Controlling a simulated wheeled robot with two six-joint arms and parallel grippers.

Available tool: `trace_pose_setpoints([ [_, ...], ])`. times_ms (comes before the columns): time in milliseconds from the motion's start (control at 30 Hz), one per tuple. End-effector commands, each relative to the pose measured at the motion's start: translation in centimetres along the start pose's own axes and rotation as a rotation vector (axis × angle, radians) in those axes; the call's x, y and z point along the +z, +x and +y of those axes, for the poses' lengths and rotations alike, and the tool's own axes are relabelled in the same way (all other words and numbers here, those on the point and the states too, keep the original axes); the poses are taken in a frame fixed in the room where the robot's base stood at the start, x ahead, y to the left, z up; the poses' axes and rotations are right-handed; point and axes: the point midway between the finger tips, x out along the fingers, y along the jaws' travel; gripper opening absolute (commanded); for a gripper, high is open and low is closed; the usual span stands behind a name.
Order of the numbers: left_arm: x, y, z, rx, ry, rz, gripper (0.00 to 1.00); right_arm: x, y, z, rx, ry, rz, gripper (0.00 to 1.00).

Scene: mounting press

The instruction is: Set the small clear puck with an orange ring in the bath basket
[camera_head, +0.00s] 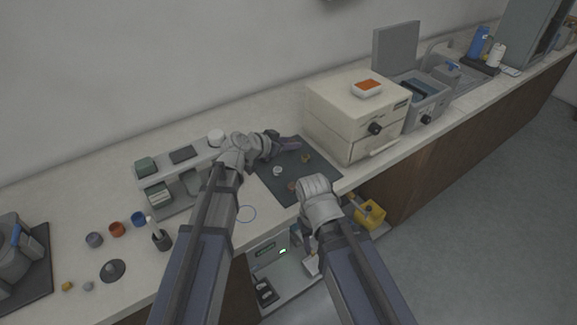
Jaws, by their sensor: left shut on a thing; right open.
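My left gripper (288,144) is above the back edge of the dark mat (268,174), pointing right. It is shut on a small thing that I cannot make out. Small round pieces lie on the mat: a pale ring-like one (277,171), a brownish-orange one (292,187) and a yellowish one (306,158) near the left gripper. I cannot tell whether any is the clear puck with the orange ring. The grey bath (428,108) stands right of the cream oven, lid (397,47) up, with a dark basket (416,88) inside. My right gripper (303,214) is open at the counter's front edge, its fingers mostly hidden.
The cream box oven (345,107) stands between mat and bath, with an orange-topped tray (367,88) on it. A rack (173,181) is behind my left forearm. A sink (462,77) lies beyond the bath.

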Motion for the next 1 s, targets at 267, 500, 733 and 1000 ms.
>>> trace_pose_setpoints([
  [267,4.1,2.2,0.0,0.0,0.0,0.0,0.0,-0.3,4.7,-0.5,0.0,0.0,0.0,0.5],
  [500,4.2,2.3,0.0,0.0,0.0,0.0,0.0,-0.3,4.8,-0.5,0.0,-0.001,0.0,0.5],
  [733,6.5,3.6,0.0,0.0,0.0,0.0,0.0,-0.5,7.4,-0.7,0.0,-0.001,0.0,0.5],
  [1000,7.3,4.0,0.0,0.0,0.0,0.0,0.0,-0.5,8.3,-0.8,0.0,-0.001,0.0,0.5],
])
